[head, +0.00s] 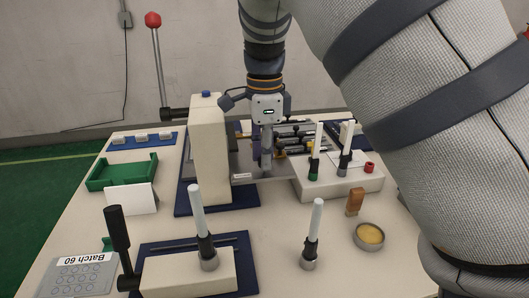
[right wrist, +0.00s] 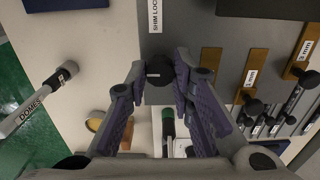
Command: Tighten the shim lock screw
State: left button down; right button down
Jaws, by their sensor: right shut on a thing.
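The shim lock screw (right wrist: 158,74) shows in the right wrist view as a dark round knob on a grey plate (right wrist: 178,28). A white label (right wrist: 156,14) beside it reads "SHIM LOC", cut off by the picture edge. My right gripper (right wrist: 159,68) is shut on the knob, with a fingertip at each side of it. In the head view my right gripper (head: 266,160) points down at the grey plate beside the cream press (head: 208,150); the knob is hidden there. My left gripper is not in view.
Brass shims (right wrist: 250,76) with dark knobs lie right of the screw in the right wrist view. A cream block (head: 340,184) with white-handled tools stands right of the gripper. A green tray (head: 122,172), a round tin (head: 369,236) and a lever (head: 118,240) stand around the table.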

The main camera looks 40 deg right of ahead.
jog(key=shift+w+r, duration=0.1)
jog(key=shift+r, duration=0.05)
jog(key=c, duration=1.4)
grip_release()
notch_tip(320, 180, up, 12)
